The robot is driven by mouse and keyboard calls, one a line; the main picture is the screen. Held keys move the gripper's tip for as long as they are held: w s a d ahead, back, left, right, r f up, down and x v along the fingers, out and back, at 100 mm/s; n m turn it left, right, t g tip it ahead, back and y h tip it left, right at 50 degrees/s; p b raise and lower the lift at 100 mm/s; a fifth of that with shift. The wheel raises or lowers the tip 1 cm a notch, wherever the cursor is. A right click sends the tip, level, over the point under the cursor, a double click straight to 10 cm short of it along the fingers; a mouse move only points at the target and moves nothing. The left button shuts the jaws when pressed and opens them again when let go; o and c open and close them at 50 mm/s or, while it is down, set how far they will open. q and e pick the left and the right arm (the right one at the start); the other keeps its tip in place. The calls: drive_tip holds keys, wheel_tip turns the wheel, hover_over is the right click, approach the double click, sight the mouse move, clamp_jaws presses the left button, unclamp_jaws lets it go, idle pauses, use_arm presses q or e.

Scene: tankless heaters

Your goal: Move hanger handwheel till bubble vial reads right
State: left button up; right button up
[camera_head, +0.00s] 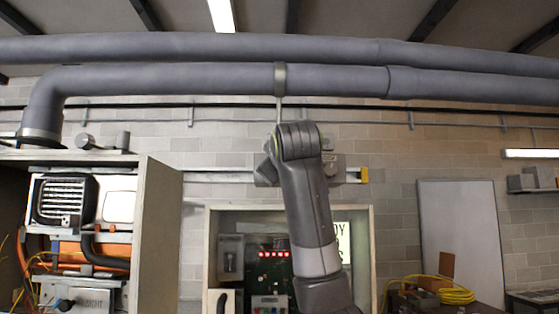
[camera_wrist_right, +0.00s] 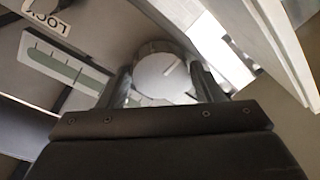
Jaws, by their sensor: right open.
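In the right wrist view a round silver handwheel (camera_wrist_right: 160,76) with a pale line on its face sits between the fingers of my right gripper (camera_wrist_right: 162,82). The gripper is open, with one finger on each side of the wheel; I cannot tell whether they touch it. A green strip with tick marks (camera_wrist_right: 66,62), apparently the vial scale, lies left of the wheel. Its bubble is not clear. In the head view my arm rises in front of the hanger mechanism (camera_head: 264,174) and hides most of it and the gripper. My left gripper is out of view.
Large grey pipes (camera_head: 190,78) run overhead, with a hanger strap (camera_head: 280,80) around the lower one. An open cabinet (camera_head: 160,225) stands left, and a box with red lights (camera_head: 274,254) stands below. A LOCK label (camera_wrist_right: 48,21) is near the scale.

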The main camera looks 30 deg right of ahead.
drive_tip(key=shift+c, duration=0.3)
drive_tip(key=shift+s, duration=0.1)
drive_tip(key=c, duration=0.6)
